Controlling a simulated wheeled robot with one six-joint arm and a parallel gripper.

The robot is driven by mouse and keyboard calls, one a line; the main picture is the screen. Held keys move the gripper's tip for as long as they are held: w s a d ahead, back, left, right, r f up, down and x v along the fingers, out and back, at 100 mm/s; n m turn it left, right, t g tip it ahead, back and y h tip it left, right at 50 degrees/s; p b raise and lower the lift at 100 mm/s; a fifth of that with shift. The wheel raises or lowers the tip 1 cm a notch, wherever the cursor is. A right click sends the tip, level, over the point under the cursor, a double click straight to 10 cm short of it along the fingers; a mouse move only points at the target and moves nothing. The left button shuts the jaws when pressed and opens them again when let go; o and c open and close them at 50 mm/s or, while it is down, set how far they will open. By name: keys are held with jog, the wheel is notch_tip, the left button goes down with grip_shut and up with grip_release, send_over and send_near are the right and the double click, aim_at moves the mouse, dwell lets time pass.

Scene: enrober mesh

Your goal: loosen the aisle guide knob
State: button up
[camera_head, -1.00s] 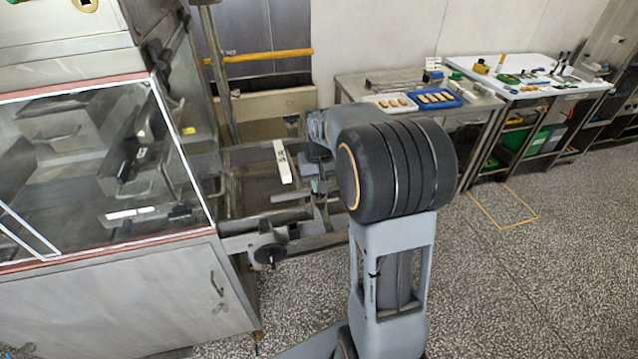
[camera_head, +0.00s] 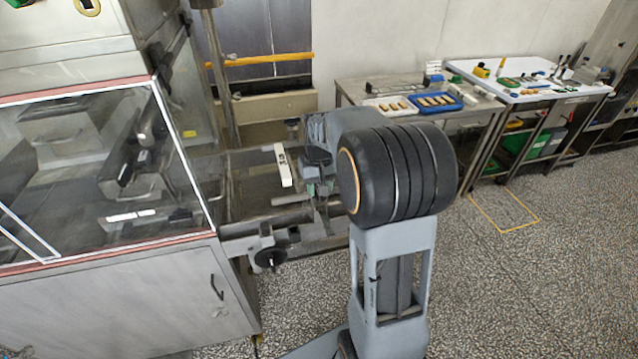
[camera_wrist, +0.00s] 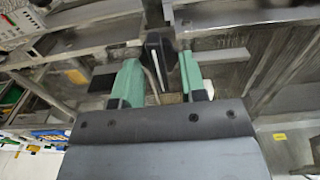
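My gripper (camera_wrist: 160,62) shows in the wrist view with its two green fingers apart. A dark upright piece with a pale stripe (camera_wrist: 154,48) stands in line with the gap between them; I cannot tell whether it is the aisle guide knob or whether a finger touches it. In the head view my gripper (camera_head: 320,188) is small, pointing down over the conveyor frame, partly hidden by my arm. A round black knob (camera_head: 270,257) sits on the frame's near side, lower left of my gripper. A white labelled bar (camera_head: 283,165) lies just left of my gripper.
The glazed machine cabinet (camera_head: 120,270) stands at left. A steel table (camera_head: 385,85) with a blue tray (camera_head: 437,103) and a white-topped bench (camera_head: 530,75) stand behind at right. The speckled floor (camera_head: 520,290) at right is clear.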

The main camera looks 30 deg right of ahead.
notch_tip(320, 180, up, 14)
dwell(0.6)
jog(key=shift+f, duration=0.1)
